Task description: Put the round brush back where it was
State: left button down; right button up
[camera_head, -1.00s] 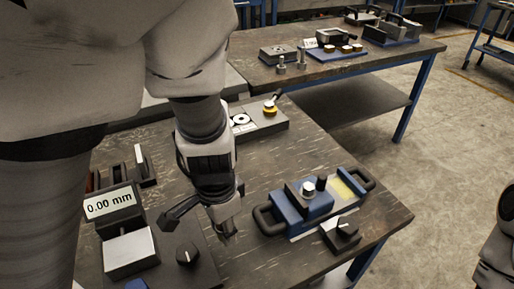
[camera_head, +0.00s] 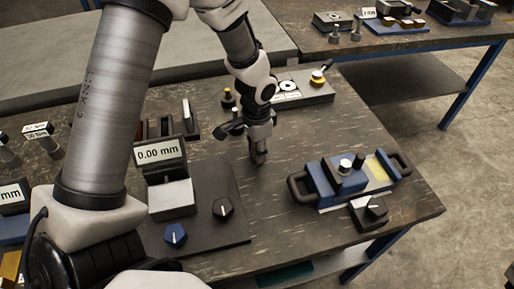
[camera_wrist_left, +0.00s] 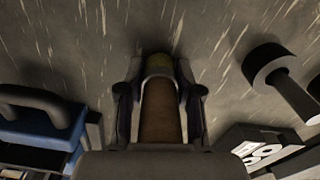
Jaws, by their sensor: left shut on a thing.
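My left gripper (camera_head: 258,158) points down over the wooden table, between the display stand and the blue case. In the left wrist view the gripper (camera_wrist_left: 160,92) is shut on a brown, bar-like thing with a dull yellow end, which I take to be the round brush (camera_wrist_left: 160,112). Its far end and bristles cannot be made out, and in the head view the fingers hide it. A grey block (camera_head: 291,97) with white ring-marked labels lies behind the gripper. It also shows at the lower right of the left wrist view (camera_wrist_left: 262,148). My right gripper is not in view.
A blue case (camera_head: 352,181) with black handles stands to the right. The 0.00 mm display (camera_head: 160,152) and knobs (camera_head: 222,209) stand to the left. A yellow-and-black piece (camera_head: 318,78) sits on the grey block. Bare table (camera_head: 265,200) lies in front of the gripper.

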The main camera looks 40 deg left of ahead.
pick_arm(q)
jog(key=shift+f, duration=0.15)
jog(key=c, duration=0.8)
grip_release()
jog(key=shift+o, duration=0.2)
notch_tip(320, 180, up, 12)
jog(key=shift+r+p, duration=0.2)
jog(key=shift+p, duration=0.3)
